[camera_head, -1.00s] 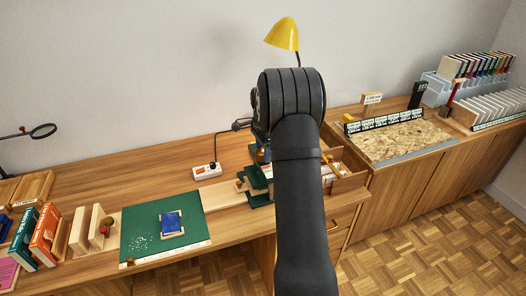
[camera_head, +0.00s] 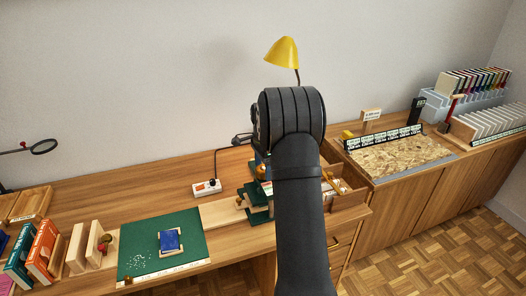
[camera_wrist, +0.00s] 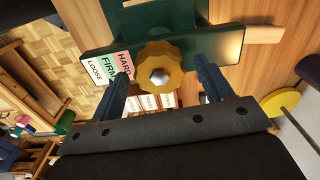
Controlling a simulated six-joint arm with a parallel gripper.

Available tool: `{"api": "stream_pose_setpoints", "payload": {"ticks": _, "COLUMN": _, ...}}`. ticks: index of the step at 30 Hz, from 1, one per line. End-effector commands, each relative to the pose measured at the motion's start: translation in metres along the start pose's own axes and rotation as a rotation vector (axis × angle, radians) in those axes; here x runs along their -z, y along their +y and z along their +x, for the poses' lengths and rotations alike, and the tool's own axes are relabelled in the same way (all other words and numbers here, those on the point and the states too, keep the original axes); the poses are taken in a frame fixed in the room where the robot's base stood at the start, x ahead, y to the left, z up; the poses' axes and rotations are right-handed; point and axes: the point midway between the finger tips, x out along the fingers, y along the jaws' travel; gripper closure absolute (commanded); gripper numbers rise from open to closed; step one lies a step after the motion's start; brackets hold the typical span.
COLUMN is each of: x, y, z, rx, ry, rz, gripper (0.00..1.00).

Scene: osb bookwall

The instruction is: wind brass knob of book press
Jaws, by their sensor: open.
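The brass knob (camera_wrist: 160,68) of the book press shows in the wrist view, a lobed gold wheel with a pale round centre. It sits in front of the dark green press (camera_wrist: 140,30). A label with LOOSE, FIRM and HARD fields (camera_wrist: 110,66) is beside it on the left. My gripper (camera_wrist: 163,82) is open, with one blue finger on each side of the knob in the picture. I cannot tell whether the fingers touch it. In the head view the green press (camera_head: 256,204) is partly hidden by my arm, and the knob and gripper are not clearly visible.
A green mat (camera_head: 140,250) with a blue book (camera_head: 170,240) lies left of the press. A power strip (camera_head: 207,187) stands behind, and a yellow lamp (camera_head: 281,52) above. An open drawer (camera_head: 350,196) is at the right. Upright books (camera_head: 42,248) stand far left.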

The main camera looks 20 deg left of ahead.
Motion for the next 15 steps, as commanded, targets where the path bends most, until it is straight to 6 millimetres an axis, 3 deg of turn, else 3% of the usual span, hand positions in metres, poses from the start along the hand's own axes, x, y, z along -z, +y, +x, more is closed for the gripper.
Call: {"api": "stream_pose_setpoints", "payload": {"ticks": 15, "x": 0.000, "y": 0.000, "z": -0.117, "rx": 0.006, "ry": 0.002, "rz": 0.000, "gripper": 0.28}}
